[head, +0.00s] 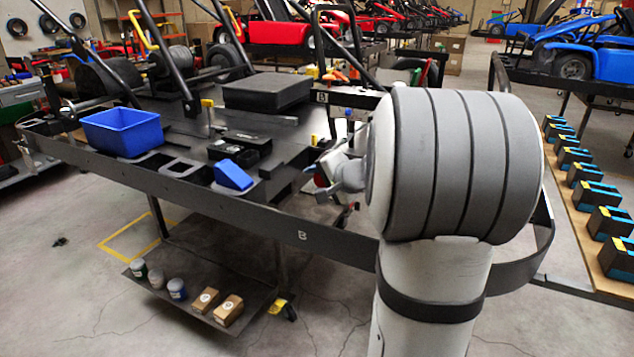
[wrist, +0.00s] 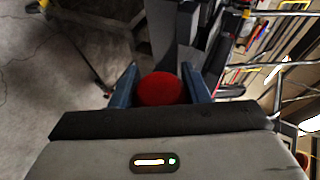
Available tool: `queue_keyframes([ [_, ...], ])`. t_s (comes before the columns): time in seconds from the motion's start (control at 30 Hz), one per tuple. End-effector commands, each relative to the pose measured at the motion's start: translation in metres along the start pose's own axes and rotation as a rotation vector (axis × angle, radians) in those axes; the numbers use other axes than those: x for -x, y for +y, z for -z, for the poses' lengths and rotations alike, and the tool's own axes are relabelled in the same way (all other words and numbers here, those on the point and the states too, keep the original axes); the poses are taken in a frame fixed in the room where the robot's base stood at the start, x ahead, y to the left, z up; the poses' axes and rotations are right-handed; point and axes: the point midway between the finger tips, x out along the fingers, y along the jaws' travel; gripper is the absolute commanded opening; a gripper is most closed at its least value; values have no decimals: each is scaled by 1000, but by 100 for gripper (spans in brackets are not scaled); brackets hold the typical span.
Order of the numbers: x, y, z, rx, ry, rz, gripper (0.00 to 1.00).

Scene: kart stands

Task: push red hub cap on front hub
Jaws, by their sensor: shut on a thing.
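The red hub cap (wrist: 162,91) sits between the two blue fingers of my gripper (wrist: 159,72) in the wrist view, and the gripper is shut on it. In the head view, a small bit of red (head: 320,180) shows at the end of my arm, beside the right end of the stand. Most of my gripper there is hidden by my own wrist and forearm. I cannot make out the front hub in either view; dark frame parts (wrist: 187,25) lie beyond the cap in the wrist view.
A kart stand (head: 215,203) with a raised rim fills the left and middle. On it are a blue bin (head: 122,131), a black box (head: 267,91) and a blue wedge (head: 233,175). A board (head: 585,215) with several black-and-blue blocks stands at right. Jars and cartons sit on a lower shelf.

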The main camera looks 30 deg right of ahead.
Motion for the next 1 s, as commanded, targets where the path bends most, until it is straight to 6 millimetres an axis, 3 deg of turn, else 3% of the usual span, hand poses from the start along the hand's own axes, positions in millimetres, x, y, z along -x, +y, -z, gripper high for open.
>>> queue_keyframes([
  [1.0,-10,1,24,0,0,-1,20],
])
